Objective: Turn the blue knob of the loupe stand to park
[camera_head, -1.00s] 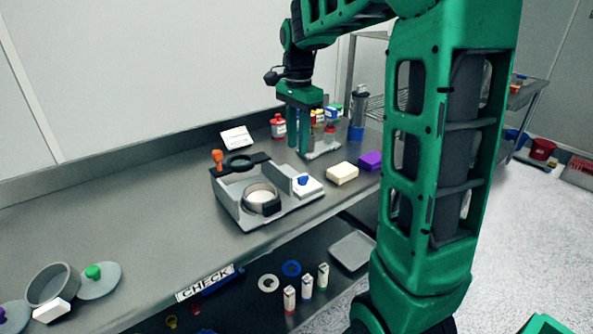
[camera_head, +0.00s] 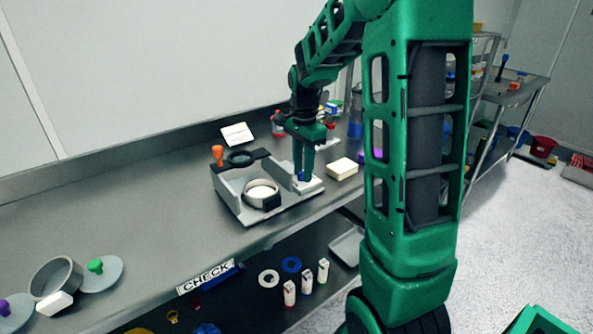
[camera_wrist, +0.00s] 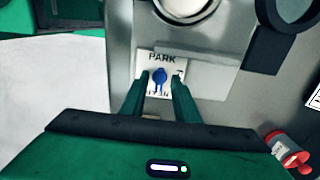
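The loupe stand (camera_head: 238,205) is a grey frame on the bench with a dark lens arm and an orange-topped post. Its blue knob (camera_wrist: 159,76) sits on a small white plate (camera_wrist: 150,58) at the stand's right side. The plate reads PARK above the knob; the lettering below is partly hidden by my fingers. My gripper (camera_wrist: 160,78) points down, one finger on each side of the knob, with narrow gaps visible. In the head view my gripper (camera_head: 303,178) is low over the plate and mostly hides the knob.
A round sieve (camera_head: 262,205) sits in the stand. A cream block (camera_head: 343,168) lies just right of my gripper. A red-capped jar (camera_wrist: 290,148) shows in the wrist view. A white card (camera_head: 237,133) stands behind.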

